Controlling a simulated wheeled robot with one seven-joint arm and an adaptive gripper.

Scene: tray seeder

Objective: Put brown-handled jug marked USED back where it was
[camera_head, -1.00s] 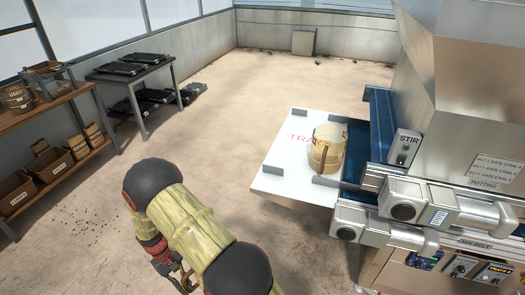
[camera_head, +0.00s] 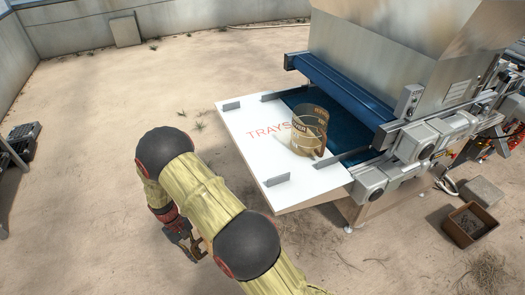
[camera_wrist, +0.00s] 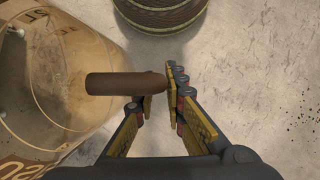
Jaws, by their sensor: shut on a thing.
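In the wrist view a translucent tan jug (camera_wrist: 60,85) fills the left side, with a brown handle (camera_wrist: 115,84) sticking out to the right. Dark lettering on it is cut off, so I cannot read the whole mark. My gripper (camera_wrist: 158,92) is shut on the end of this handle. The floor shows below. In the head view my arm covers the lower middle, and the held jug does not show there. Another tan see-through jug (camera_head: 308,130) with dark lettering stands on the white board marked TRAYS (camera_head: 240,125).
A round, dark ribbed container (camera_wrist: 160,12) is close ahead in the wrist view. The seeder machine (camera_head: 390,60) stands at the right, with a brown bin (camera_head: 470,224) on the floor beside it. Open sandy floor (camera_head: 100,100) lies to the left.

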